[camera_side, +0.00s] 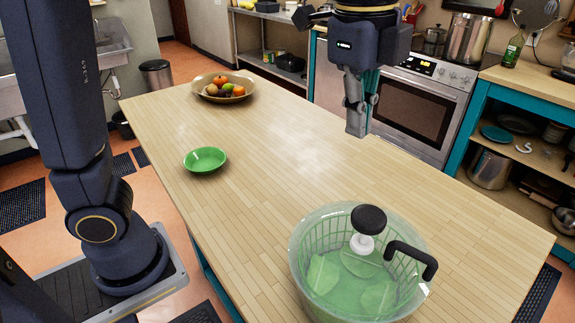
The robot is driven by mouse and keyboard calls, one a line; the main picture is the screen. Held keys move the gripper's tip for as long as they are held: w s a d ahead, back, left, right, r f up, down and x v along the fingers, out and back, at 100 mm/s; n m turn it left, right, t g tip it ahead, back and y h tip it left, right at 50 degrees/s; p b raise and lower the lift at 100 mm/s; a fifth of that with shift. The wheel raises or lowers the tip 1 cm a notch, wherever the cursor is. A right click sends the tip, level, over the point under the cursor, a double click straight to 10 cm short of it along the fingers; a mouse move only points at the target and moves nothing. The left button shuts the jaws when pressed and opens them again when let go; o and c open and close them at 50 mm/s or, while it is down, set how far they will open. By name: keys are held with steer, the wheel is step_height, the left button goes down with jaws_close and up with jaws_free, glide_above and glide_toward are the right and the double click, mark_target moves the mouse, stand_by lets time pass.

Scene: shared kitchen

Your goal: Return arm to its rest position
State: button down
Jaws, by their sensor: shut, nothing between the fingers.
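My gripper (356,128) hangs from the top of the view, pointing down over the far right part of the wooden table (290,150). Its fingers are together and hold nothing. It is apart from every object on the table. My arm's lower links and base stand at the left, beside the table.
A green salad spinner (312,213) with a black knob and handle stands at the table's near end. A green bowl (205,159) is left of the middle, and a fruit bowl (223,88) is at the far end. The table's middle is clear. A stove (418,112) stands behind.

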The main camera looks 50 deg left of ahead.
steer(key=s+a+r+n+t, duration=0.15)
steer(key=s+a+n, duration=0.25)
steer(key=a, duration=0.6)
steer(key=s+a+f+n+t, duration=0.3)
steer(key=s+a+f+n, duration=0.4)
steer(key=n, duration=0.5)
step_height(320, 180, down, 4)
steer(key=shift+s+a+r+n, duration=0.3)
steer(key=shift+a+n, duration=0.1)
steer(key=shift+a, duration=0.55)
stand_by(4.1)
